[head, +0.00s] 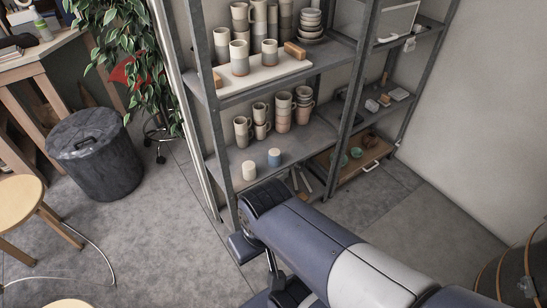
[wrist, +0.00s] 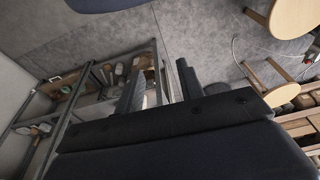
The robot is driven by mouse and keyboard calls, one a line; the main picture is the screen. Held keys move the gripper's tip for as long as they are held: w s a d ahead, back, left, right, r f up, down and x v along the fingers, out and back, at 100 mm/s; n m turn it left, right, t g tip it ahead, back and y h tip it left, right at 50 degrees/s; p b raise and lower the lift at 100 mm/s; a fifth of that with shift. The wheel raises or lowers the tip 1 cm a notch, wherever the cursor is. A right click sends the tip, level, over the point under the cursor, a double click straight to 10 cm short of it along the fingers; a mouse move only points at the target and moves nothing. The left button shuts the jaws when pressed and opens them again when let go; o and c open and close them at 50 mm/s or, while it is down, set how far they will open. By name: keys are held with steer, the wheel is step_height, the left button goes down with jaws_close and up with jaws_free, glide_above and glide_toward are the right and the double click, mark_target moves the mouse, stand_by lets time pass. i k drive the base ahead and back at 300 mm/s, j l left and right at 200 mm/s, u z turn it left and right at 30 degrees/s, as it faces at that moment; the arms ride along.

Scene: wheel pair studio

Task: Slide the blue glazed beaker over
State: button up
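The blue glazed beaker (head: 274,157) stands upright on the lower grey shelf (head: 290,146) of the metal rack in the head view. A cream beaker (head: 249,170) stands just to its left and slightly nearer, apart from it. My gripper (wrist: 158,85) shows in the wrist view with its two dark fingers spread apart and nothing clearly held between them. In the head view my arm crosses the foreground below the shelf, and I cannot make out the fingertips there. I cannot pick out the blue beaker in the wrist view.
Several mugs (head: 284,111) stand behind the beakers on the same shelf. A higher shelf carries more mugs on a pale board (head: 262,75). Rack posts (head: 221,150) flank the shelf opening. A dark lidded bin (head: 97,158) and a round stool (head: 20,200) stand at left; open floor lies between.

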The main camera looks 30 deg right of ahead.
mark_target(275, 153)
steer(key=i+l+z, duration=0.6)
steer(key=i+l, duration=0.25)
